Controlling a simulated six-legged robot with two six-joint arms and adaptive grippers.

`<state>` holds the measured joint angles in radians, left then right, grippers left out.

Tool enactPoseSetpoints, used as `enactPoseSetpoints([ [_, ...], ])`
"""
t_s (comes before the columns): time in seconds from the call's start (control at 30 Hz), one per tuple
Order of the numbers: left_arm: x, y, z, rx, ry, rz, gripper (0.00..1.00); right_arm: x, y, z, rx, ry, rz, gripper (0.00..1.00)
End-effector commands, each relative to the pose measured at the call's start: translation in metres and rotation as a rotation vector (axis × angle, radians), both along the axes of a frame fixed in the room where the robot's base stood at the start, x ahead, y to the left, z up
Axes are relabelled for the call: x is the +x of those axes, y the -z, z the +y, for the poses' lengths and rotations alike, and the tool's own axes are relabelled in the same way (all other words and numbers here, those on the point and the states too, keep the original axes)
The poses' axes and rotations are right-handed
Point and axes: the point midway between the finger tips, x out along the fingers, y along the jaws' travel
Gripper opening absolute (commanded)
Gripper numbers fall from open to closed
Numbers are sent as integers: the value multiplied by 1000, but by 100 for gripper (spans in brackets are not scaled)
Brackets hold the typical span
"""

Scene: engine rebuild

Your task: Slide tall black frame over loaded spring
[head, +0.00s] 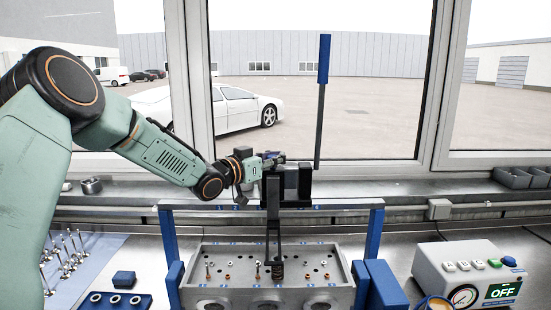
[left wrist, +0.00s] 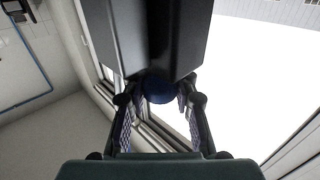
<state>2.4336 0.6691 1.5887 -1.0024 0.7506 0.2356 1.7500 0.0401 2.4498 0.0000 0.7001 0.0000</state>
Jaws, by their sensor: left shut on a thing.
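The tall black frame (head: 273,195) stands upright in the middle of the head view. Its narrow lower end comes down at the dark coil spring (head: 278,271) on the grey cylinder head (head: 215,297). I cannot tell whether the frame is around the spring or in front of it. A long lever with a blue grip (head: 324,60) rises at the frame's right. My left gripper (head: 274,160) is shut at the frame's top. In the left wrist view its fingers flank a blue round part (left wrist: 159,90) below the dark frame body (left wrist: 175,40). My right gripper is out of view.
A blue stand (head: 168,235) surrounds the cylinder head. A control box (head: 470,270) reading OFF stands at right. The window sill and glass are close behind.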

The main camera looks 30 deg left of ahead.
Motion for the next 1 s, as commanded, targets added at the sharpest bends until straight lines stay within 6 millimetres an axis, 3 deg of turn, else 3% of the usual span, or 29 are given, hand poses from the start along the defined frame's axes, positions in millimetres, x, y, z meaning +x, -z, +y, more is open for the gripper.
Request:
enactPoseSetpoints([
  [0.07,-2,7,-4,-2,9,13,0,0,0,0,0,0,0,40],
  [0.1,-2,7,-4,-3,9,13,24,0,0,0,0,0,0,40],
  [0.43,-2,4,0,-4,5,7,52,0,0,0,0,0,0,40],
  [0.77,-4,2,2,-6,2,5,52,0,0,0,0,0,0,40],
  [1.0,-26,2,8,-13,0,3,52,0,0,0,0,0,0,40],
])
